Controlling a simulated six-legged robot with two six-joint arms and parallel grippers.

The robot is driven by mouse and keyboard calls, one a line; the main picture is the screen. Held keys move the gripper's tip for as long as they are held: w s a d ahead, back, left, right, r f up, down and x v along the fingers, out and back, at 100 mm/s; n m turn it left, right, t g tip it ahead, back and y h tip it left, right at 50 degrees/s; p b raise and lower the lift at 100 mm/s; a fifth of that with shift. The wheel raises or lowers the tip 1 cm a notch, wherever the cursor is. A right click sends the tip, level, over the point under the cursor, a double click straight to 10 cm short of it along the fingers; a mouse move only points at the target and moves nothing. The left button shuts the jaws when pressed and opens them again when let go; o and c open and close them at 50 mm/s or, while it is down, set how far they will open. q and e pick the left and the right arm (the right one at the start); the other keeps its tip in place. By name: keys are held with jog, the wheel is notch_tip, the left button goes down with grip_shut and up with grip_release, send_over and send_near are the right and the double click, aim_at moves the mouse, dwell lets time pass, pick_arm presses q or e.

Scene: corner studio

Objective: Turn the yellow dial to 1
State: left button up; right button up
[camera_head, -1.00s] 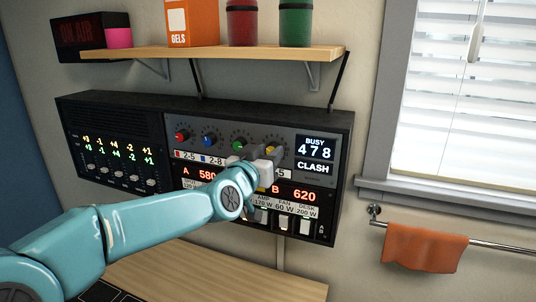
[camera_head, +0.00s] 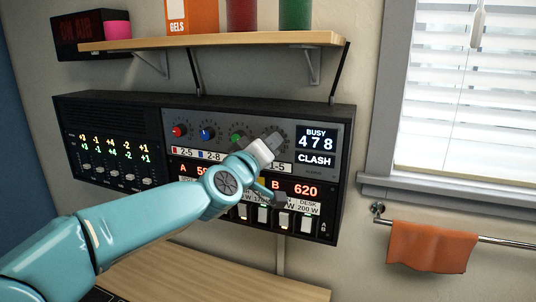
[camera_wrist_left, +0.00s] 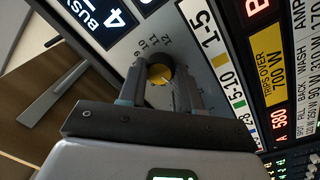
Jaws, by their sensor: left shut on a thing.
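The yellow dial (camera_wrist_left: 160,74) shows in the left wrist view, between the two fingers of my left gripper (camera_head: 274,141). The fingers are shut on it from both sides. A ring of small numbers, 9 to 12 among them, runs around it. In the head view my gripper hides this dial, at the right end of the dial row on the panel (camera_head: 345,150). A label ending in 1-5 sits just below the dial row. My right gripper is not in view.
Red (camera_head: 179,131), blue (camera_head: 207,133) and green (camera_head: 238,137) dials sit left of my gripper. The screen (camera_head: 316,145) reads BUSY 478 CLASH. White switches (camera_head: 264,214) line the panel's bottom. A shelf (camera_head: 200,41) juts out above. An orange towel (camera_head: 428,246) hangs at right.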

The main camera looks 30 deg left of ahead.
pick_arm(q)
jog(key=n+b, duration=0.2)
jog(key=n, duration=0.4)
jog(key=shift+f, duration=0.1)
dwell(0.5)
jog(key=o, duration=0.9)
jog(key=shift+o, duration=0.7)
jog(key=shift+s, duration=0.15)
jog(key=s+d, duration=0.1)
jog(key=s, duration=0.7)
jog(key=s+d+p, duration=0.1)
jog(key=s+d, duration=0.1)
jog(key=s, duration=0.5)
jog(key=shift+s+d+f, duration=0.25)
jog(key=shift+s+f, duration=0.15)
jog(key=shift+f, duration=0.05)
